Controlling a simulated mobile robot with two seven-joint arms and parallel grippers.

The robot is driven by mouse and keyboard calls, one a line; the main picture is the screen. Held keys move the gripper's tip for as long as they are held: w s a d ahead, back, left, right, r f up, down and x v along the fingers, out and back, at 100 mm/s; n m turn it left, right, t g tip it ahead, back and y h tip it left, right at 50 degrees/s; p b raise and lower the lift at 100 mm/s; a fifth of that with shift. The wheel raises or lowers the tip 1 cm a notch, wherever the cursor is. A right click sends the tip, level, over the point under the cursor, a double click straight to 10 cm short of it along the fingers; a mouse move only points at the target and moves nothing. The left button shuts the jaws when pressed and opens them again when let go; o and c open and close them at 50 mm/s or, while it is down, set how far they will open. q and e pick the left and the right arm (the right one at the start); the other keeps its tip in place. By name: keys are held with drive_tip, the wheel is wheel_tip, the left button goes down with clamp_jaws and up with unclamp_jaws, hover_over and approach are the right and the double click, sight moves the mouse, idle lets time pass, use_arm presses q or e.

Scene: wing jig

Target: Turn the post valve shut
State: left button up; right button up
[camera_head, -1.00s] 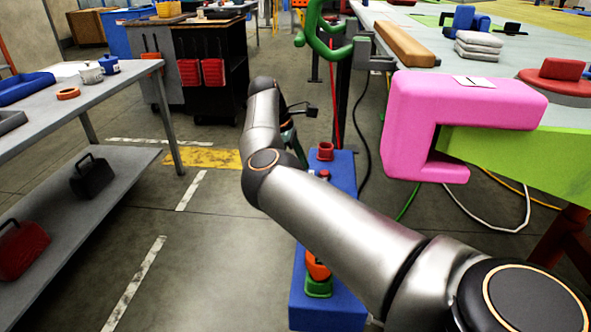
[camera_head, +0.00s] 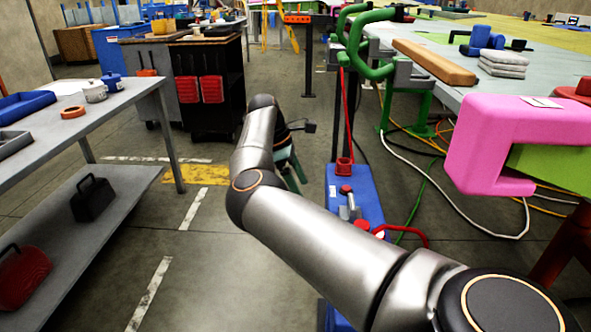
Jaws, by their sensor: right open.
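I cannot pick out the post valve with certainty. A dark upright post (camera_head: 348,112) with a red hose stands at the table's left end. A bent green pipe-like part (camera_head: 376,72) sits at its top. A blue unit (camera_head: 353,198) with red fittings (camera_head: 344,167) stands low at the post's foot, partly hidden behind my right arm. My right gripper (camera_head: 296,172) has greenish fingers, is open and appears empty, low over the floor left of the blue unit. The wrist partly hides it. My left gripper is out of view.
A big pink C-shaped piece (camera_head: 480,130) grips a green panel at the table's left edge. A grey shelf table (camera_head: 125,97) stands at left and a black tool cart (camera_head: 228,100) behind. Hoses and cables lie on the floor at right. The floor between is clear.

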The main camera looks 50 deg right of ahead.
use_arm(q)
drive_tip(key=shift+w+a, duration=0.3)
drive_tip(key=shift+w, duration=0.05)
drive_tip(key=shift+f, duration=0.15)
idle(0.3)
